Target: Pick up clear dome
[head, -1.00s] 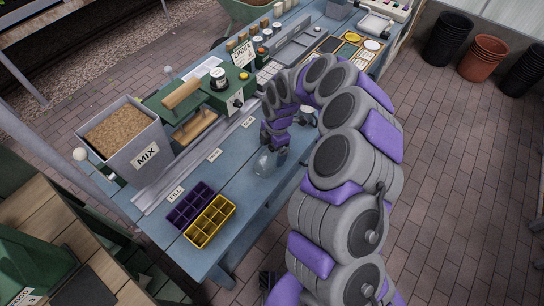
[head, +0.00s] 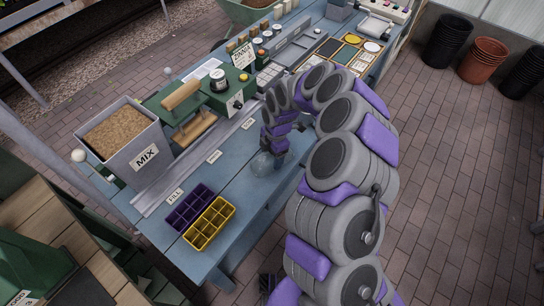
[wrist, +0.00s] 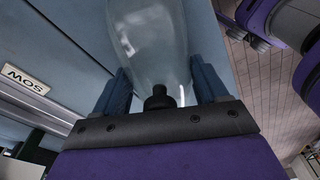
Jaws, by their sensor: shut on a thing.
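The clear dome (head: 262,165) is see-through and shows below my gripper (head: 275,146), over the blue bench (head: 240,190). In the wrist view the clear dome (wrist: 150,40) fills the top middle, with a black knob at its near end. The two blue fingers of my gripper (wrist: 160,92) stand on either side of the knob end, and the gripper is shut on the dome. I cannot tell whether the dome's rim touches the bench.
A purple tray (head: 190,205) and a yellow tray (head: 209,223) with compartments sit at the bench's near end. A grey MIX bin (head: 150,165) and a green machine (head: 215,95) stand to the left. Pots (head: 482,58) stand on the brick floor at the right.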

